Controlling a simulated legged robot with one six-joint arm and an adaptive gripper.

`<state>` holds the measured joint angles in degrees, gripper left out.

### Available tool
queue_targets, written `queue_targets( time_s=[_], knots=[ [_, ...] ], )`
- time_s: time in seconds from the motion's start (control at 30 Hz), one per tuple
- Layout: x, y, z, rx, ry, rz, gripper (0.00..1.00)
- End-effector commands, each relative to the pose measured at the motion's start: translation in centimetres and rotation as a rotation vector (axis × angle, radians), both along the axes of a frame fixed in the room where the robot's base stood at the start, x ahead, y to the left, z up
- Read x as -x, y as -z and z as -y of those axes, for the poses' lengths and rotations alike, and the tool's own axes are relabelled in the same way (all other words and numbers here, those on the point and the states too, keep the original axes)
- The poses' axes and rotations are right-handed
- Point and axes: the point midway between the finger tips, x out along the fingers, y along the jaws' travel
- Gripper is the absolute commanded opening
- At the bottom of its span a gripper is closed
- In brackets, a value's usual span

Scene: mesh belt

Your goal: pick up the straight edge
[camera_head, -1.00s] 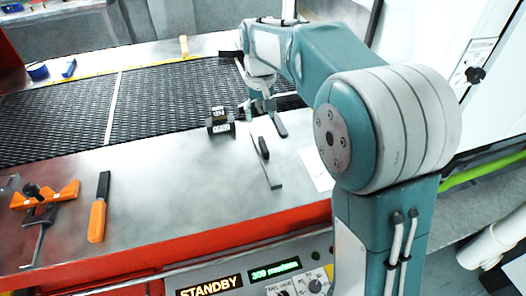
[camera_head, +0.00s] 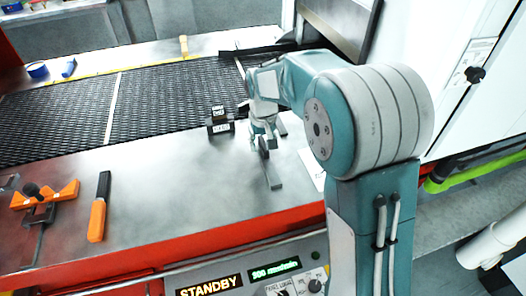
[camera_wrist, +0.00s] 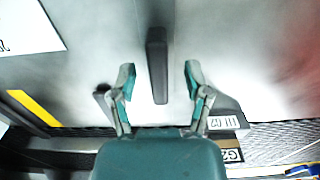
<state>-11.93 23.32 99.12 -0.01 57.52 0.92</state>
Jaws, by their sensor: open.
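The straight edge (camera_head: 273,178) looks like a narrow grey bar with a darker raised grip, lying on the metal ledge in front of the mesh belt. Its far end is hidden under my gripper (camera_head: 262,140) in the head view. In the wrist view my gripper (camera_wrist: 158,72) is open and empty, one finger on each side of the straight edge (camera_wrist: 158,88). Both fingers stand apart from it, and the bar runs roughly lengthwise between them. I cannot tell the exact height of the fingertips above the ledge.
A dark block with a white label (camera_head: 219,120) stands left of my gripper. A small dark piece (camera_head: 281,126) lies close on the right. An orange-handled tool (camera_head: 98,208) and an orange clamp-like tool (camera_head: 45,197) lie far left. The ledge between is clear.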

Motion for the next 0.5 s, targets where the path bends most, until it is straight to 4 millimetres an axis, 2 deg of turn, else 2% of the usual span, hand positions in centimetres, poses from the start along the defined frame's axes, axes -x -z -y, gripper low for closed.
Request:
queue_targets(
  time_s=[0.03, 0.07, 0.1, 0.17, 0.2, 0.5],
  knots=[
    [0.0, -0.02, 0.0, 0.0, 0.0, 0.0, 0.63],
    [0.0, -0.02, 0.0, 0.0, 0.0, 0.0, 0.49],
    [0.0, -0.03, 0.0, 0.0, 0.0, 0.0, 0.32],
    [0.0, -0.04, 0.0, 0.0, 0.0, 0.0, 0.05],
    [0.0, -0.04, 0.0, 0.0, 0.0, 0.0, 0.0],
    [-0.04, -0.02, -0.01, 0.0, 0.0, 0.0, 0.0]
  ],
)
